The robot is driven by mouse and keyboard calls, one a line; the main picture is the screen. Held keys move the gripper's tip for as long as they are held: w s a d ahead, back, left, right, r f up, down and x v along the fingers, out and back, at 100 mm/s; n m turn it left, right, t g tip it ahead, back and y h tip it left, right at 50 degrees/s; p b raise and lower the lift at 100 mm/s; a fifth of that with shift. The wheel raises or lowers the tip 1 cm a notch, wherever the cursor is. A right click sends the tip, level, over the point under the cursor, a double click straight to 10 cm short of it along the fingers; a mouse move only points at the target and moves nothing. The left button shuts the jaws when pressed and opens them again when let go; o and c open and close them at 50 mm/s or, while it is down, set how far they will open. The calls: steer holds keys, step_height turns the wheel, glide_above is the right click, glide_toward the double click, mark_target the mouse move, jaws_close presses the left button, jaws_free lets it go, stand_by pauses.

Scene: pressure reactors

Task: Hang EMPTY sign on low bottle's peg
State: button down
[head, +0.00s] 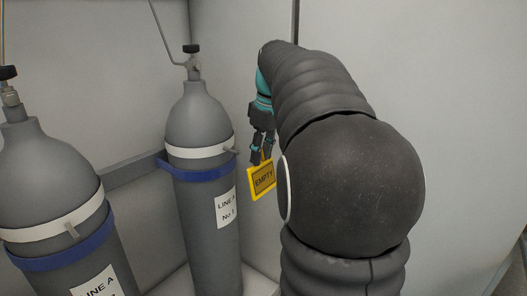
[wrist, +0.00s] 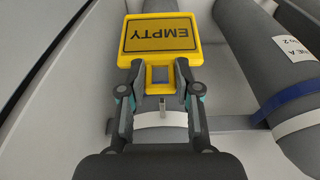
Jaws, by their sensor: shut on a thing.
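My gripper (head: 262,150) is shut on the yellow EMPTY sign (head: 262,180), which hangs below the fingers in the head view. In the wrist view my gripper (wrist: 160,76) has its fingers on both sides of the open handle frame of the sign (wrist: 160,38), whose text reads upside down. A grey bottle (head: 200,118) labelled LINE A No 1 stands just left of the sign, with a small peg (head: 231,151) on its white band. In the wrist view a peg (wrist: 163,103) shows between the fingers, apart from the sign. My arm hides what lies behind it.
A second grey bottle (head: 40,170) stands at the left, with a white band, a peg (head: 72,230) and a blue strap. A wall rail (head: 135,168) runs behind the bottles. Pale walls close the corner.

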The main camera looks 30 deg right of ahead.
mark_target(233, 151)
steer(key=shift+w+a+f+p, duration=0.1)
steer(key=shift+w+a+p, duration=0.3)
steer(key=shift+w, duration=0.9)
steer(key=shift+w+a+f+p, duration=0.15)
steer(key=shift+w+a, duration=0.4)
steer(key=shift+w, duration=0.7)
steer(key=shift+w+a+f+p, duration=0.1)
steer(key=shift+w+a+p, duration=0.3)
steer(key=shift+w, duration=0.9)
steer(key=shift+w+a+f, duration=0.3)
steer(key=shift+w+f, duration=0.05)
steer(key=shift+w, duration=0.2)
steer(key=shift+w+f, duration=0.1)
steer(key=c, duration=0.7)
jaws_free()
steer(key=r, duration=0.4)
steer(key=s+r, duration=0.1)
steer(key=r, duration=0.3)
steer(key=s+r, duration=0.1)
steer(key=r, duration=0.2)
steer(key=shift+d+r, duration=0.35)
steer(key=shift+r, duration=0.05)
